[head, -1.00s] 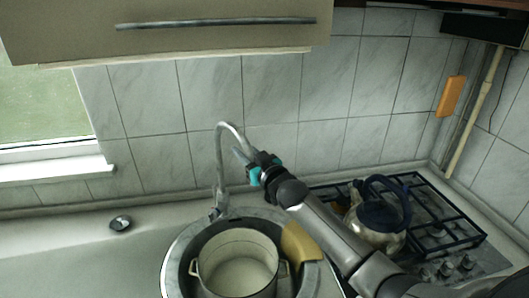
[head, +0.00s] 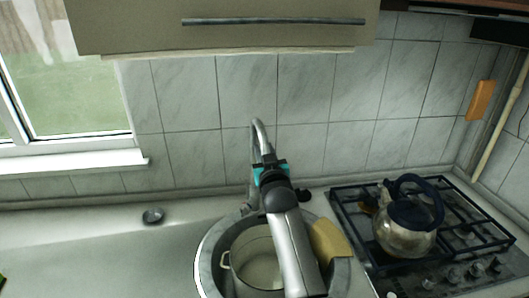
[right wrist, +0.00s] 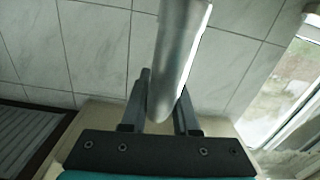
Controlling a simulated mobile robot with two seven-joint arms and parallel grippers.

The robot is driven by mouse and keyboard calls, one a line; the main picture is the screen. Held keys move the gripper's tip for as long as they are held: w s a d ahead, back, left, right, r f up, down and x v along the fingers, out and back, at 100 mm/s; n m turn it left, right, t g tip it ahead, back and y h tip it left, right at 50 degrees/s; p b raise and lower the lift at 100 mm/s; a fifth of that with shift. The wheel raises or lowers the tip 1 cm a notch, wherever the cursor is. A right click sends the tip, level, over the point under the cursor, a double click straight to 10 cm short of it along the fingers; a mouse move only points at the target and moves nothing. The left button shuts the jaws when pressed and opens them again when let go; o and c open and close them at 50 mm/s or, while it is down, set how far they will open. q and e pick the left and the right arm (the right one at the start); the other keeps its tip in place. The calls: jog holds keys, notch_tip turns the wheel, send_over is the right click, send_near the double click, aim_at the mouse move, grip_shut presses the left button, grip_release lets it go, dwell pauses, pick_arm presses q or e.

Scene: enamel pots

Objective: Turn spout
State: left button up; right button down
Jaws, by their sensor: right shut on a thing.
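The metal spout (head: 258,133) is a curved faucet that rises behind the round sink (head: 205,262) in the head view. My right gripper (head: 268,163) is at the spout's downward end, with its arm reaching in from the lower middle. In the right wrist view the spout (right wrist: 181,50) runs down between the two fingers (right wrist: 160,112), and the gripper is shut on it. Part of the faucet's lower body is hidden behind my gripper and arm. My left gripper is not in view.
An enamel pot (head: 236,262) stands in the sink, partly hidden by my arm. A yellow cloth-like item (head: 329,241) lies at the sink's right rim. A kettle (head: 402,238) stands on the stove (head: 352,205) at right. The counter (head: 100,240) at left is mostly clear.

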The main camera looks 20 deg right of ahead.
dwell(0.4)
jog(key=c, duration=0.7)
grip_release()
jog(key=shift+s, duration=0.1)
